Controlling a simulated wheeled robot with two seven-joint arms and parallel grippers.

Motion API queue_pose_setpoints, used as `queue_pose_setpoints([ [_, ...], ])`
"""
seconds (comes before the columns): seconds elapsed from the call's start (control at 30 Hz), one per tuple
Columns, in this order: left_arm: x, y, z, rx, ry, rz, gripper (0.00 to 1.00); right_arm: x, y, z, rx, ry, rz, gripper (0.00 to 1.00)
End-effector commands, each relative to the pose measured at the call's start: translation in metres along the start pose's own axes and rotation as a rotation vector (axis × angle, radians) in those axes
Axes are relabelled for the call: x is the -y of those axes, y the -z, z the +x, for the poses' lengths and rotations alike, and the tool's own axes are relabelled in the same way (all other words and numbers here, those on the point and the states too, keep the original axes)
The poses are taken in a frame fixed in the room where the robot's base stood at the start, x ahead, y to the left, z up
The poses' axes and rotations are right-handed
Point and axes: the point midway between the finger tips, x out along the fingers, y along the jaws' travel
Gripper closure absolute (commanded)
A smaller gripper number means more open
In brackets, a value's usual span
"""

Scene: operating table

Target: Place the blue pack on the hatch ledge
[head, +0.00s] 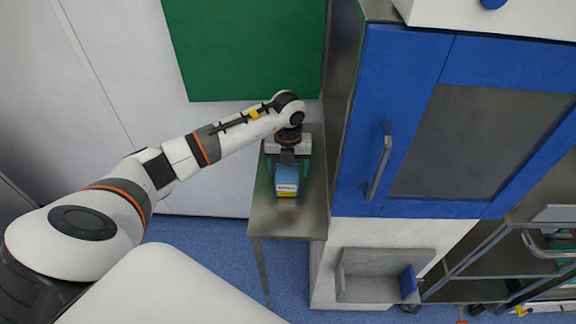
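The blue pack (287,175), with a pale label and a yellow lower edge, is at the narrow steel table (288,222) left of the blue cabinet. My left gripper (288,158) points down right at the pack's far end and hides part of it. Whether its fingers are closed on the pack, or the pack is off the table, I cannot tell. A grey open recess with a ledge (365,288) and a small blue flap is in the white cabinet base, lower right; it looks like the hatch and appears empty. My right gripper is not in view.
The blue cabinet (375,85) with a steel handle stands close right of the table. A green panel (245,50) hangs on the white wall behind. A steel rack (480,265) is at the far right. The table's near part is bare.

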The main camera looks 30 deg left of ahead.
Motion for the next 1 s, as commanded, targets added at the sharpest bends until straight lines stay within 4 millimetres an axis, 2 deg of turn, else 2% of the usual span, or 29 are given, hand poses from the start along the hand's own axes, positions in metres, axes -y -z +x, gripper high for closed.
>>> queue_pose_setpoints([
  [0.23, 0.000, 0.000, -0.001, 0.000, 0.000, 0.000, 0.24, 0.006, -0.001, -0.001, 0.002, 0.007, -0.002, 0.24],
  [0.37, 0.000, 0.001, -0.010, -0.003, -0.001, 0.000, 0.24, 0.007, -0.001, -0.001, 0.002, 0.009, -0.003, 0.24],
  [0.8, -0.001, 0.001, -0.098, -0.004, -0.002, 0.000, 0.24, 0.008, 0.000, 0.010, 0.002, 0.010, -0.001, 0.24],
  [1.0, 0.000, 0.000, -0.120, 0.000, 0.000, 0.000, 0.24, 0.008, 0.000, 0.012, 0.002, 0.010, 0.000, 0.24],
])
